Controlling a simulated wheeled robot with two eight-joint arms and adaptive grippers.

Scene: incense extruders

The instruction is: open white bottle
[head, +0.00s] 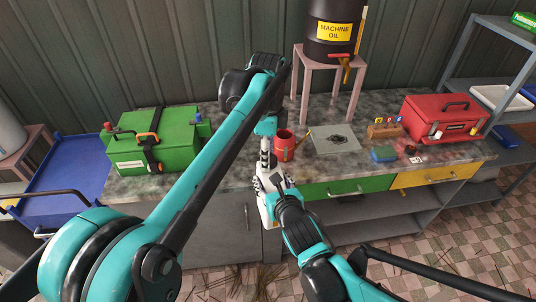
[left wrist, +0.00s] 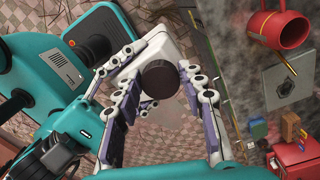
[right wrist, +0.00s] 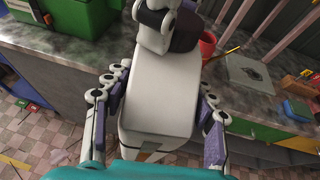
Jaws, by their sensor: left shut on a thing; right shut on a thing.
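The white bottle (head: 268,208) is held in front of the workbench edge, mostly hidden by my arms in the head view. Its pale body (right wrist: 158,105) fills the middle of the right wrist view, between the fingers of my right gripper (right wrist: 158,100), which is shut on it. Its round dark cap (left wrist: 158,78) faces the left wrist camera. My left gripper (left wrist: 158,68) has its fingertips on both sides of the cap and is shut on it. In the right wrist view the left gripper's fingers cover part of the cap. The cap appears seated on the bottle.
A red mug (head: 284,144) and a grey plate (head: 334,139) stand on the workbench near the grippers. A green toolbox (head: 165,140) is at the left, a red toolbox (head: 440,120) at the right. An oil drum (head: 332,30) stands on a stool behind.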

